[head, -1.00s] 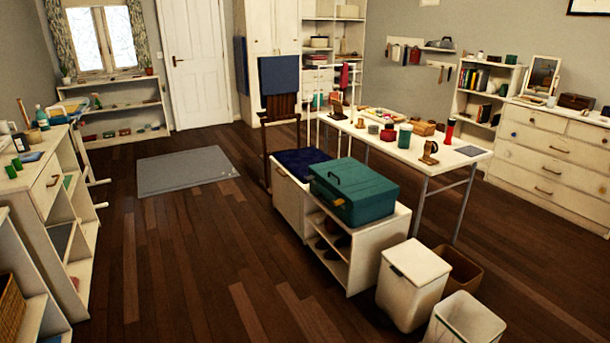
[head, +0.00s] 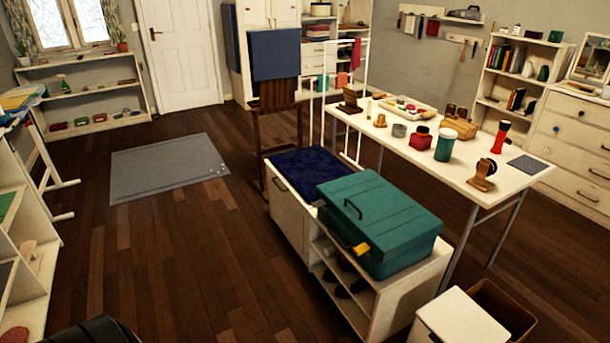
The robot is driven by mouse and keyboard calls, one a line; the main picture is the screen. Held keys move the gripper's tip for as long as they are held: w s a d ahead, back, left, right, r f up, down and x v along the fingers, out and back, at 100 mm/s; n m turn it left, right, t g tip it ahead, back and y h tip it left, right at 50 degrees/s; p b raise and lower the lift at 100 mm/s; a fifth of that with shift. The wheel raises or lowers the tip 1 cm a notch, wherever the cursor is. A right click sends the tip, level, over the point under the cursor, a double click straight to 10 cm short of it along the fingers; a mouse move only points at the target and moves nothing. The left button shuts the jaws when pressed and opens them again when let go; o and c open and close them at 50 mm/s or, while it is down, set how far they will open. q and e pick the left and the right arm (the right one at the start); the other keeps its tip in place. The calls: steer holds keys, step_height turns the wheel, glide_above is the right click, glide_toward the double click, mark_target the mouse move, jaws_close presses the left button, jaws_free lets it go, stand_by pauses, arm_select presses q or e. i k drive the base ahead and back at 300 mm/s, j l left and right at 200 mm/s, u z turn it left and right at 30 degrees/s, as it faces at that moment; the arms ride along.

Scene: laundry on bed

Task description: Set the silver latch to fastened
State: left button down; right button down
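A teal case (head: 385,222) with a closed lid and a black handle (head: 352,208) sits on a low white bench cabinet (head: 392,300). A yellow latch (head: 361,249) shows at the near end of its front side. A small pale spot (head: 319,203) at the far end of that side could be a silver latch, but it is too small to tell what it is or how it is set. A dark rounded part at the bottom left edge seems to be mine. No gripper fingers show.
A white table (head: 455,170) with cups and small items stands behind the case. A white bin (head: 462,320) and a brown bin (head: 503,308) stand at the bench's near end. The wooden floor left of the bench is clear up to a grey mat (head: 168,167).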

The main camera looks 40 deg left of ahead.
mark_target(318, 204)
steer(key=i+j, duration=0.35)
steer(key=j, duration=0.15)
steer(key=i+j, duration=0.7)
steer(key=j, duration=0.25)
